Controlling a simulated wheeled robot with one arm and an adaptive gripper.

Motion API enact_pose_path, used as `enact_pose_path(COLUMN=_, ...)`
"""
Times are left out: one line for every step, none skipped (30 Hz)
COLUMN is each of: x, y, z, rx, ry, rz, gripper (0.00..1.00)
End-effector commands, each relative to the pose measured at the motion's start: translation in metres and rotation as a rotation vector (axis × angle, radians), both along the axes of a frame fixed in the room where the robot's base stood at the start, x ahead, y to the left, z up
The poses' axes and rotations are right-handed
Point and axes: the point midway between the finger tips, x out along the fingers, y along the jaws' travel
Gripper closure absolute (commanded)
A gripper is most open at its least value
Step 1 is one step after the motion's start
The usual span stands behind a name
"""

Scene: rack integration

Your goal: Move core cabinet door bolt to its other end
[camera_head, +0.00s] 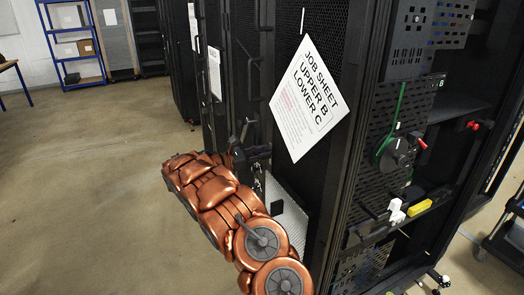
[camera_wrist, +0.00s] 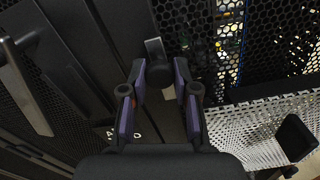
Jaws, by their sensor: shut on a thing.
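My gripper (camera_wrist: 160,72) reaches up against a dark cabinet front in the wrist view, with purple pads on its two fingers. Between the fingertips is a short grey bolt (camera_wrist: 156,54), and the gripper is shut on it. The bolt stands at the edge of a black cabinet door (camera_wrist: 105,45); its track and far end are hard to see. In the head view my copper arm reaches in from below, and my dark gripper (camera_head: 258,151) is at the cabinet row. The bolt cannot be made out there.
A job sheet (camera_head: 308,98) hangs on a mesh door right of my gripper. A pale perforated panel (camera_head: 287,222) with a black block (camera_head: 278,206) lies close beside my arm. A long door handle (camera_wrist: 28,85) is at left in the wrist view. Open floor (camera_head: 90,190) lies left.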

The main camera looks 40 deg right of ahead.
Motion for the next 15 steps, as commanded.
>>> enact_pose_path(x=-0.0008, y=0.0001, z=-0.0042, rx=0.009, ry=0.002, rz=-0.001, gripper=1.0)
enact_pose_path(x=-0.0008, y=0.0001, z=-0.0044, rx=0.009, ry=0.002, rz=-0.001, gripper=1.0)
enact_pose_path(x=-0.0009, y=0.0001, z=-0.0048, rx=0.009, ry=0.003, rz=-0.002, gripper=1.0)
enact_pose_path(x=-0.001, y=0.0, z=-0.0051, rx=0.01, ry=0.003, rz=-0.002, gripper=1.0)
enact_pose_path(x=-0.0011, y=-0.0001, z=-0.0053, rx=0.01, ry=0.003, rz=-0.002, gripper=1.0)
enact_pose_path(x=-0.0012, y=0.0, z=-0.0056, rx=0.011, ry=0.004, rz=-0.003, gripper=0.67)
enact_pose_path(x=-0.0013, y=-0.0001, z=-0.0057, rx=0.011, ry=0.004, rz=-0.003, gripper=0.64)
enact_pose_path(x=-0.0014, y=-0.0001, z=-0.0056, rx=0.011, ry=0.004, rz=-0.003, gripper=0.61)
enact_pose_path(x=-0.0014, y=-0.0002, z=-0.0053, rx=0.01, ry=0.003, rz=-0.003, gripper=0.57)
enact_pose_path(x=-0.0013, y=-0.0002, z=-0.005, rx=0.009, ry=0.003, rz=-0.003, gripper=0.54)
enact_pose_path(x=-0.0013, y=-0.0002, z=-0.0048, rx=0.009, ry=0.003, rz=-0.003, gripper=0.51)
enact_pose_path(x=-0.0011, y=-0.0002, z=-0.0044, rx=0.009, ry=0.003, rz=-0.002, gripper=0.47)
enact_pose_path(x=-0.0012, y=-0.0002, z=-0.0043, rx=0.008, ry=0.003, rz=-0.003, gripper=0.45)
enact_pose_path(x=-0.0011, y=-0.0003, z=-0.0041, rx=0.008, ry=0.003, rz=-0.003, gripper=0.45)
enact_pose_path(x=-0.0011, y=-0.0003, z=-0.0039, rx=0.008, ry=0.003, rz=-0.003, gripper=0.45)
